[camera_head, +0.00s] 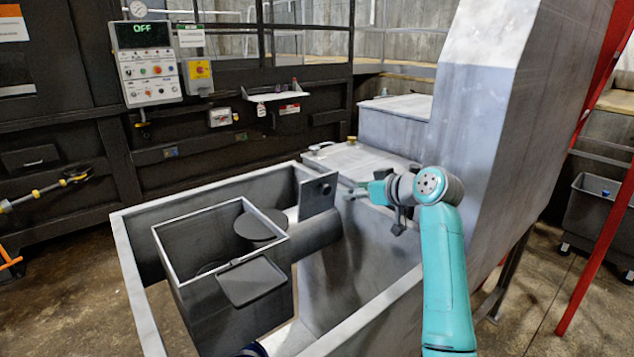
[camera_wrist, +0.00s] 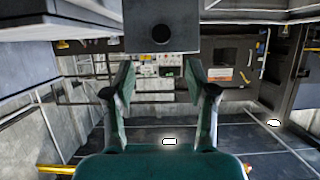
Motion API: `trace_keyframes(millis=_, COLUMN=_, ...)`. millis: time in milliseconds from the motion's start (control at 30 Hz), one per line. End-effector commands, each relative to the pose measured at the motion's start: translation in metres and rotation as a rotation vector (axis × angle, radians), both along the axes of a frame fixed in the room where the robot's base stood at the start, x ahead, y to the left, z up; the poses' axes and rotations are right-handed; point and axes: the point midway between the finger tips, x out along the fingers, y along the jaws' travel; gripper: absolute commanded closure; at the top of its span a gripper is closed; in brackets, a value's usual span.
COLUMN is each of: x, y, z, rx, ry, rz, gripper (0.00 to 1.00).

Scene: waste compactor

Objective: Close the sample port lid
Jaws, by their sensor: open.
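An upright grey plate with a dark round spot (camera_head: 318,192) stands at the inner right of the large open metal frame; it looks like the raised sample port lid, though I cannot be sure. It also shows in the wrist view as a dark square plate (camera_wrist: 140,40) beyond the fingertips. A thick grey pipe (camera_head: 316,235) lies just below it and joins an open box. My gripper (camera_head: 354,190) is just right of the plate and appears apart from it. In the wrist view my gripper (camera_wrist: 160,78) has its two fingers spread with nothing between them. The port opening is not clearly visible.
The open box (camera_head: 190,235) holds a round dark disc (camera_head: 260,225) at its rim, with a square flap (camera_head: 250,281) in front. The metal frame's rim (camera_head: 135,275) surrounds them. A tall grey chute (camera_head: 490,130) stands close right of my arm. A control panel (camera_head: 146,65) reads OFF.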

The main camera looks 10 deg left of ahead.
Motion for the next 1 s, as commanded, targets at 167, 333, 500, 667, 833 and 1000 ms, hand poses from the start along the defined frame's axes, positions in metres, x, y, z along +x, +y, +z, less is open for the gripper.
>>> trace_keyframes(millis=167, x=0.004, y=0.005, z=0.0, rx=0.0, ry=-0.001, rz=0.003, gripper=0.44)
trace_keyframes(millis=333, x=0.016, y=0.022, z=-0.009, rx=0.0, ry=0.002, rz=0.003, gripper=0.44)
trace_keyframes(millis=500, x=0.034, y=0.045, z=-0.021, rx=0.0, ry=0.002, rz=0.004, gripper=0.44)
trace_keyframes(millis=667, x=0.048, y=0.063, z=-0.03, rx=0.001, ry=0.001, rz=0.003, gripper=0.44)
trace_keyframes(millis=833, x=0.057, y=0.074, z=-0.036, rx=0.0, ry=0.0, rz=0.002, gripper=0.44)
trace_keyframes(millis=1000, x=0.061, y=0.079, z=-0.039, rx=0.0, ry=-0.001, rz=0.001, gripper=0.44)
